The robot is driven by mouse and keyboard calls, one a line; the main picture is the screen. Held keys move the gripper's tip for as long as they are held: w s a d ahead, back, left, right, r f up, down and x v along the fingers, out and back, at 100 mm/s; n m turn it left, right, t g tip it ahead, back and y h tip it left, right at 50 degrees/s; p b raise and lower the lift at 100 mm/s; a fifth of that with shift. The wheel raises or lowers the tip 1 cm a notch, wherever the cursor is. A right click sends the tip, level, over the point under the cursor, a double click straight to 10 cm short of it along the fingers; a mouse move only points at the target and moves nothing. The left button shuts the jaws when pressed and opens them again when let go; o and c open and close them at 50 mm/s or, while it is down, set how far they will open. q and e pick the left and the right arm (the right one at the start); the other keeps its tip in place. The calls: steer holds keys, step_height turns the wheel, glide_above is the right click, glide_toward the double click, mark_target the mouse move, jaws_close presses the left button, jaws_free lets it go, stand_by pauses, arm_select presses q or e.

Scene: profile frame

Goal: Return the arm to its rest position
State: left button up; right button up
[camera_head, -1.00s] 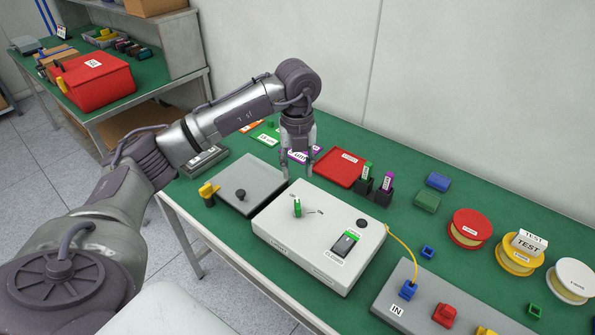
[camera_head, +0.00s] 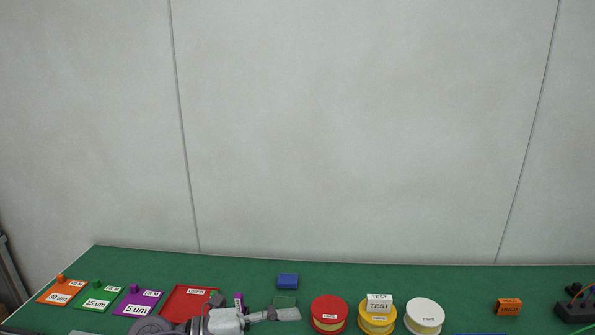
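My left arm shows only in part at the bottom edge of the head view. The rest of the arm is cut off below the picture. My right gripper is not in view.
Orange (camera_head: 62,292), green (camera_head: 100,296) and purple (camera_head: 138,302) film cards lie at left on the green table (camera_head: 240,275). A blue block (camera_head: 288,281), red (camera_head: 330,313), yellow (camera_head: 377,321) and white (camera_head: 424,315) round containers and an orange block (camera_head: 508,306) stand rightward. A bare wall rises behind.

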arm_select(q)
steer(key=w+a+r+n+t+y, duration=0.1)
steer(key=a+r+n+t+y, duration=0.15)
steer(key=n+t, duration=0.5)
steer(key=w+a+r+n+t+y, duration=0.1)
steer(key=w+a+r+n+t, duration=0.2)
steer(key=n+t, duration=0.45)
steer(key=s+a+f+n+g+y, duration=0.3)
steer(key=s+a+f+n+y, duration=0.1)
steer(key=a+f+n+y, duration=0.9)
steer(key=s+f+g, duration=0.6)
steer(key=s+f, duration=0.2)
steer(key=s, duration=0.3)
steer(key=s+f+g, duration=0.6)
steer(key=s+f, duration=0.2)
steer(key=s, duration=0.4)
step_height(320, 180, down, 25)
steer(key=g, duration=0.2)
steer(key=s+a+f, duration=0.2)
steer(key=s+f, duration=1.5)
steer(key=s, duration=0.1)
steer(key=shift+a+f+g, duration=0.35)
steer(key=shift+f+g, duration=0.05)
